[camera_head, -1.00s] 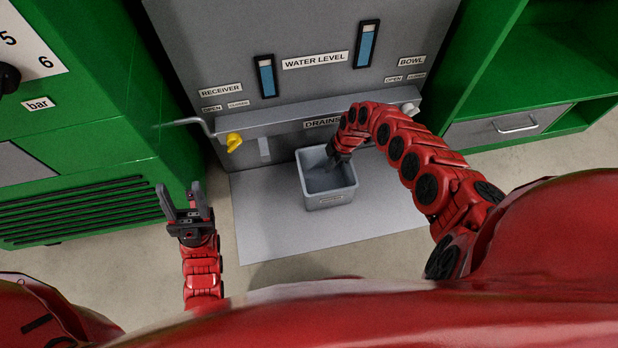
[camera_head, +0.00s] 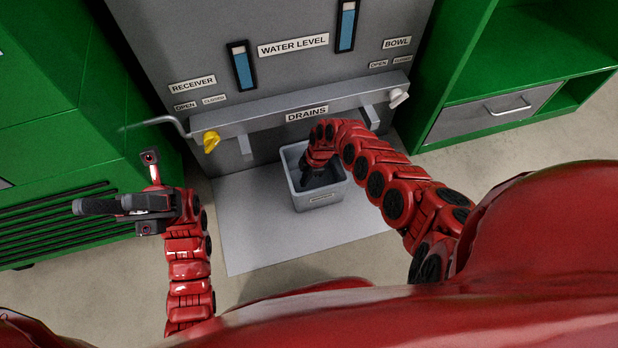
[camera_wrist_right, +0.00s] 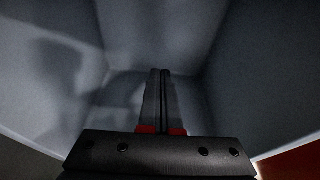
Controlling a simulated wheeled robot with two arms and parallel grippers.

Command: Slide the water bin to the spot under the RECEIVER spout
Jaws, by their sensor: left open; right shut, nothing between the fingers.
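The water bin (camera_head: 320,200) is a grey open box on the light floor plate, under the DRAINS label (camera_head: 307,114). The RECEIVER spout (camera_head: 245,143) is a short grey outlet to the bin's left, beside a yellow handle (camera_head: 211,141). The bin stands right of this spout, not below it. My right gripper (camera_head: 306,184) reaches down into the bin. The right wrist view shows its fingers (camera_wrist_right: 161,75) shut together with nothing between them, inside the bin's walls (camera_wrist_right: 240,70). Wall contact is unclear. My left gripper (camera_head: 105,206) is open and empty, left of the plate.
The BOWL spout (camera_head: 370,117) is on the right, near a white handle (camera_head: 398,97). A grey ledge (camera_head: 290,117) runs above the bin. Green cabinets (camera_head: 500,90) stand on both sides. The floor plate (camera_head: 245,230) is bare left of the bin.

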